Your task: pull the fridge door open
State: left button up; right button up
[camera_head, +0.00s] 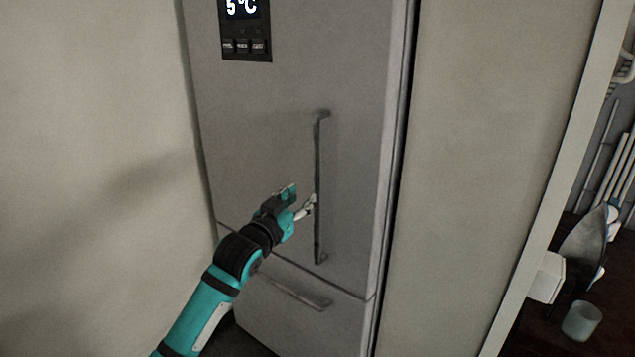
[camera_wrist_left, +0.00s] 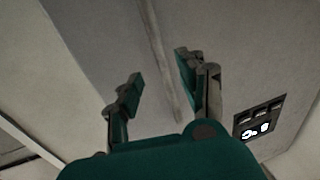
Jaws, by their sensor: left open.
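The grey fridge door (camera_head: 265,130) is closed, with a long vertical bar handle (camera_head: 318,170) near its right side. My left gripper (camera_head: 300,200) is in front of the door, just left of the handle's lower half. In the head view its fingertips are close to the handle; I cannot tell whether they touch it. In the left wrist view my left gripper (camera_wrist_left: 157,88) has its two fingers spread apart. The handle (camera_wrist_left: 160,55) runs between them, nearer the right finger. My right gripper is in neither view.
A lower drawer with its own handle (camera_head: 292,292) sits below the door. A display panel (camera_head: 243,28) is at the door's top left. A pale wall (camera_head: 95,150) stands left and a pale panel (camera_head: 490,150) right. A cup (camera_head: 581,321) and other items lie far right.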

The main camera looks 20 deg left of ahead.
aim_at(314, 185)
pick_arm(q)
jog(key=w, duration=0.3)
jog(key=w+d, duration=0.1)
jog(key=w, duration=0.5)
jog(key=shift+d, duration=0.2)
grip_shut()
jog(key=shift+f, duration=0.1)
